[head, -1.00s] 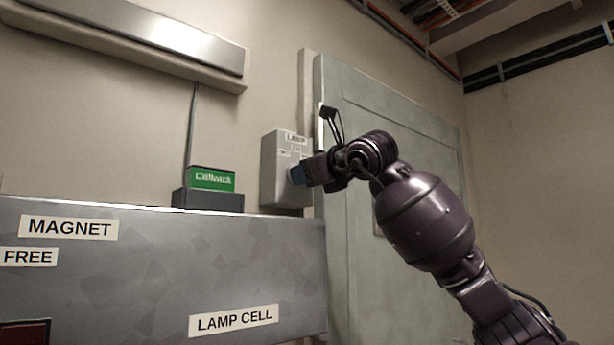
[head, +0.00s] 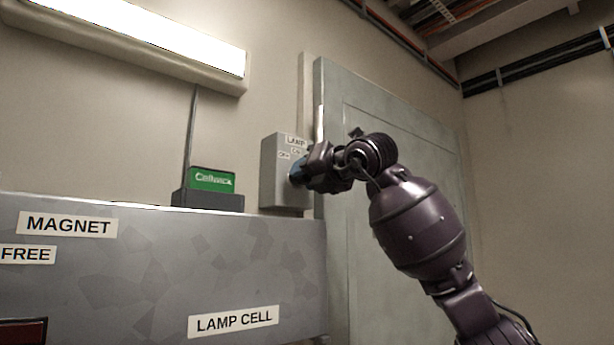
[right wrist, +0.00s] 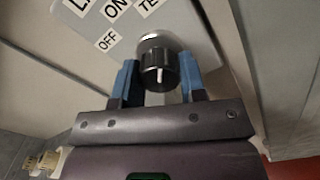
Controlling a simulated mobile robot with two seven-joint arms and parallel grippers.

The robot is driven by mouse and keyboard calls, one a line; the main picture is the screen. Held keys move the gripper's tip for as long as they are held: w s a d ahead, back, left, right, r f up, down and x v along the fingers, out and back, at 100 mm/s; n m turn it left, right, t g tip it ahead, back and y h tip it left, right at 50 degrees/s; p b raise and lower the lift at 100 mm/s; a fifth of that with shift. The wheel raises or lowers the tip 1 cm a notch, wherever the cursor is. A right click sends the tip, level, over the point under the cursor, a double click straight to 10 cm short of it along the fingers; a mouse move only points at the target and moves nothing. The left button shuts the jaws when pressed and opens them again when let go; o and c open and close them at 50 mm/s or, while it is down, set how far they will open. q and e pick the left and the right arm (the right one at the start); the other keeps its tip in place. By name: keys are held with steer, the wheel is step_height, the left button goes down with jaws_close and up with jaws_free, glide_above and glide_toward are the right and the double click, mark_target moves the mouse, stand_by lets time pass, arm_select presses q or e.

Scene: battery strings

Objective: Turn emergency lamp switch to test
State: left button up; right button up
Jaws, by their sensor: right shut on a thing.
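The lamp switch box (head: 277,170) is a grey box on the wall, labelled LAMP, with OFF and ON labels on its face. My right gripper (head: 297,173) is at its front, with blue fingertips against the switch area. In the right wrist view the black round switch knob (right wrist: 158,64) sits between the two blue fingers of the right gripper (right wrist: 159,78), which is shut on it. A white mark on the knob faces the bottom of that picture. OFF, ON and a partly cut-off TE label show above. The gripper hides the knob in the head view. My left gripper is not in view.
The long wall lamp (head: 165,35) at upper left is lit bright white. A grey cabinet (head: 140,265) with MAGNET, FREE and LAMP CELL labels fills the lower left. A green battery (head: 212,179) stands behind its top edge. A grey door (head: 390,115) is right of the switch box.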

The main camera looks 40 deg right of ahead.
steer(key=shift+f+m, duration=0.1)
steer(key=shift+m, duration=0.5)
steer(key=o, duration=0.9)
steer(key=s+b, duration=0.1)
steer(key=s, duration=0.9)
steer(key=shift+s+d, duration=0.4)
